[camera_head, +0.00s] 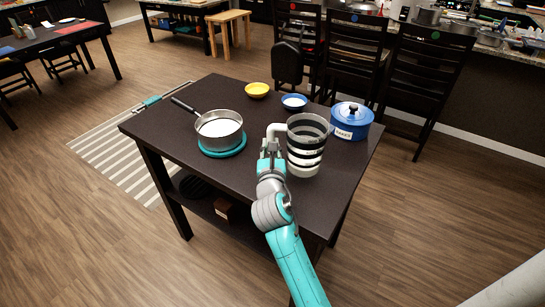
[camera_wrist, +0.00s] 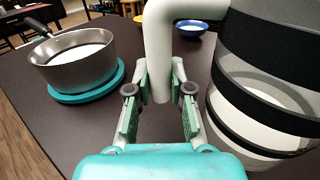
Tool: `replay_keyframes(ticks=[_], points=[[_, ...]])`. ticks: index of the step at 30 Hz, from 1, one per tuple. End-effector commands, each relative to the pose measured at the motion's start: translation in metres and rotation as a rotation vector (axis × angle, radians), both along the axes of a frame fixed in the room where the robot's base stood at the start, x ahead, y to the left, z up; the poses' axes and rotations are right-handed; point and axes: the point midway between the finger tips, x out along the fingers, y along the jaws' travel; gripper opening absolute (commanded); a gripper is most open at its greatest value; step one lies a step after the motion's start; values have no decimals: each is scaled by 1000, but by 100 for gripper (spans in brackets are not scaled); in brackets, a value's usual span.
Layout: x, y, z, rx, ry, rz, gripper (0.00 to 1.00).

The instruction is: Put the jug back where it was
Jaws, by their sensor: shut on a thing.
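The jug (camera_head: 306,160) is tall, with black, white and see-through grey bands and a pale handle on its left side. It stands upright over the right part of the dark table (camera_head: 245,174); I cannot tell whether its base touches the top. My gripper (camera_head: 271,147) is shut on the jug's handle. In the wrist view, the fingers of my gripper (camera_wrist: 159,88) close on both sides of the lower end of the handle (camera_wrist: 160,45). The jug's body (camera_wrist: 265,75) fills the right side there.
A steel saucepan (camera_head: 219,130) with white contents sits on a teal trivet (camera_head: 223,153) to the left. A blue lidded pot (camera_head: 350,122) stands close behind the jug at right. A yellow bowl (camera_head: 257,90) and a blue bowl (camera_head: 294,102) are at the back. The front left tabletop is clear.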

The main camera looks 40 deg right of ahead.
Motion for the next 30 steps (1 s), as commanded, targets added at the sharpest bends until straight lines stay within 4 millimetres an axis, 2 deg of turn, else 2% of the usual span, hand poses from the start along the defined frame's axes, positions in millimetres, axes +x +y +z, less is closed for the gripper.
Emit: replay_keyframes(ticks=[9, 23, 24, 26, 30], points=[[0, 0, -34, -2, 1, 0, 0], [0, 0, -41, -1, 0, 1, 0], [0, 0, -41, 0, 0, 1, 31], [0, 0, -41, 0, 0, 1, 46], [0, 0, -41, 0, 0, 1, 46]])
